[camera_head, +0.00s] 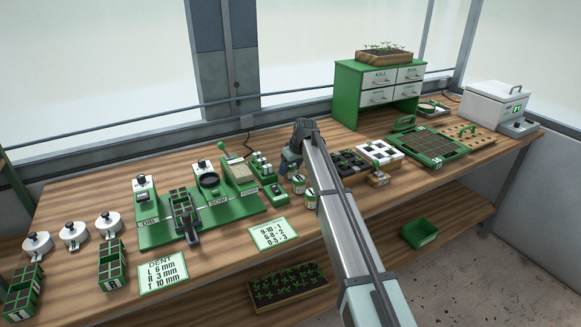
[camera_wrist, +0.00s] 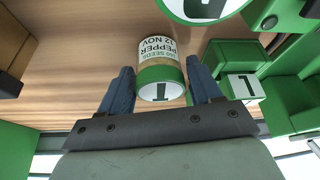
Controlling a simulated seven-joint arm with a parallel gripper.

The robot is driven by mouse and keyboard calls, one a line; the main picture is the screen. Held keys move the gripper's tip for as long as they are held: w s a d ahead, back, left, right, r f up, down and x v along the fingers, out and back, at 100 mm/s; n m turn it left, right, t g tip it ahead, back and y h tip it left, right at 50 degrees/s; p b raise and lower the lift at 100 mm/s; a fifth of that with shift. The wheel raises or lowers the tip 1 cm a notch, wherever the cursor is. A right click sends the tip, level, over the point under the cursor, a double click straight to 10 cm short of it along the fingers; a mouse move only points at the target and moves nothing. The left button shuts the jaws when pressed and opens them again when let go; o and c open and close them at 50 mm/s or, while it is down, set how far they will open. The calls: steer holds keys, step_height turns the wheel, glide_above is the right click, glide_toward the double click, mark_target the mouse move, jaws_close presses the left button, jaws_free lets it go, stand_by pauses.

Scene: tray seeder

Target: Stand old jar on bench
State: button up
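A jar (camera_wrist: 158,52) with a white label reading "PEPPER 12 NOV", upside down in the wrist view, has a green band marked 1. My gripper (camera_wrist: 160,85) has one blue finger on either side of it, very close to its sides; whether they press on it I cannot tell. In the head view my gripper (camera_head: 289,164) points down over the bench (camera_head: 330,215). Two small jars, one (camera_head: 298,184) just below it and one (camera_head: 310,198) nearer the front, stand there. A larger round white-and-green thing (camera_wrist: 203,8) is cut off at the wrist view's top. Which jar is the old one is unclear.
A dark cell tray (camera_head: 347,163) and white tray (camera_head: 380,152) lie to the right. A number card (camera_head: 273,235) lies in front. Bare wood shows near the front edge.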

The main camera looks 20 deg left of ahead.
steer(key=shift+o, duration=1.1)
steer(key=shift+r, duration=0.1)
steer(key=v, duration=1.2)
